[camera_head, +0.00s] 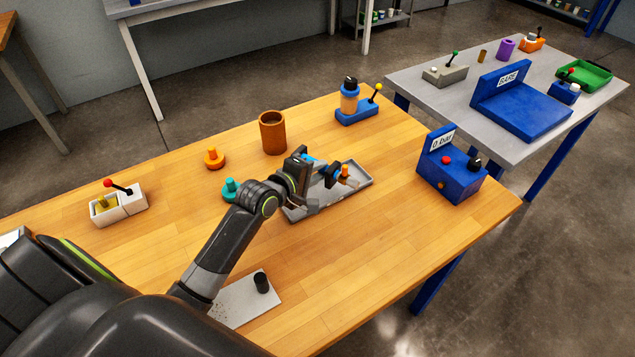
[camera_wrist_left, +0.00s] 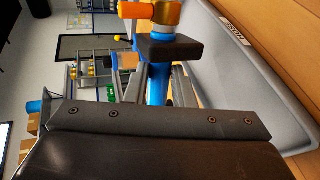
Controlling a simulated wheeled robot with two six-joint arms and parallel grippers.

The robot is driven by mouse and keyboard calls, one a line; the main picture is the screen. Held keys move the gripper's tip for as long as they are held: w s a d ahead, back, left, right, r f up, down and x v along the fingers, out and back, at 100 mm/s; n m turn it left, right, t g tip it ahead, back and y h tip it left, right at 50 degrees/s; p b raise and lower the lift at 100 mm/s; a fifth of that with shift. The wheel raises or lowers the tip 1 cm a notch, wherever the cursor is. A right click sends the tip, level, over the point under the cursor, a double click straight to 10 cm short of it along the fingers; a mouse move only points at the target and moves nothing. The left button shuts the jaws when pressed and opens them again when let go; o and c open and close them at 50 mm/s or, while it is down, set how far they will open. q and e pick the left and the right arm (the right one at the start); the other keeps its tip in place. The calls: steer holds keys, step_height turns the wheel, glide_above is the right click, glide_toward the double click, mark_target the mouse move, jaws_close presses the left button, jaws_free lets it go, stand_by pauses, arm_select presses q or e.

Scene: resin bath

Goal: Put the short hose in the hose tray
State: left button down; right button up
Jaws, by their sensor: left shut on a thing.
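The short hose is blue with an orange end fitting; its blue part (camera_head: 310,159) shows beside my left gripper (camera_head: 328,175) in the head view. In the left wrist view the blue hose (camera_wrist_left: 157,88) runs between the fingers, with the orange fitting (camera_wrist_left: 150,15) at the top. My left gripper is shut on the hose and partly hides it. The grey hose tray (camera_head: 325,203) lies on the wooden table under the gripper; its wall also shows in the left wrist view (camera_wrist_left: 225,75). I cannot tell whether the hose touches the tray. My right gripper is not in view.
A brown cup (camera_head: 272,133) stands behind the tray. A blue gauge box (camera_head: 452,175) is to its right, and a teal knobbed piece (camera_head: 230,190) to its left. A grey plate (camera_head: 245,302) with a black cylinder (camera_head: 262,282) lies in front. The right front tabletop is clear.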

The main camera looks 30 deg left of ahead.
arm_select(q)
steer(key=shift+w+f, duration=0.15)
steer(key=shift+f, duration=1.85)
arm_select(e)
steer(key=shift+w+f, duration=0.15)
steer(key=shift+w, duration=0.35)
arm_select(q)
steer(key=shift+f, duration=0.15)
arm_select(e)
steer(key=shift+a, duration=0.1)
arm_select(q)
steer(key=c, duration=1.2)
jaws_free()
steer(key=shift+c, duration=0.2)
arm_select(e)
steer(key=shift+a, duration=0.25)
arm_select(q)
steer(key=shift+s+a+r+p, duration=0.15)
steer(key=shift+s+r+p, duration=0.3)
steer(key=shift+s, duration=0.1)
steer(key=p+v, duration=0.5)
steer(key=v, duration=0.4)
steer(key=shift+s+r+p, duration=0.1)
steer(key=shift+s+p, duration=0.25)
steer(key=shift+s+a+r, duration=0.1)
steer(key=shift+s+r, duration=0.05)
steer(key=shift+s, duration=0.4)
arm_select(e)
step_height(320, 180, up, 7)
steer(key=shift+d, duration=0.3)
